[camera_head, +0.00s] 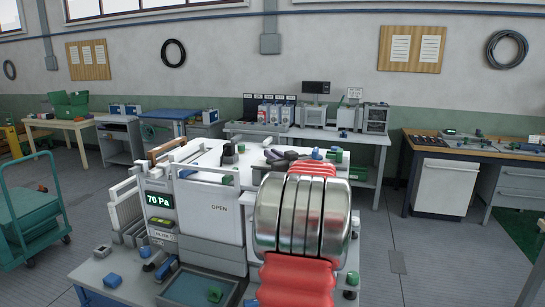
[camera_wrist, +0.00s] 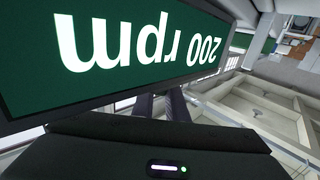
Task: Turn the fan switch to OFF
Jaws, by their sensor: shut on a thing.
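In the wrist view my gripper (camera_wrist: 172,103) shows as dark fingers beyond its black housing. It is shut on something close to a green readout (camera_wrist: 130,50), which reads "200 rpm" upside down. The held thing is hidden by the fingers and housing; its place beside the rpm readout fits the fan switch, but I cannot see its handle or marks. In the head view a white damper box (camera_head: 218,222) carries the word "OPEN" and a green display (camera_head: 158,199) reading "70 Pa". My fingertips cannot be made out clearly there.
Large metal rings (camera_head: 303,215) and red bellows (camera_head: 298,280) fill the front right of the head view. A blue tray (camera_head: 190,288) and small blocks lie at the front of the bench. A green cart (camera_head: 30,200) stands left. Other benches line the back wall, with open floor between.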

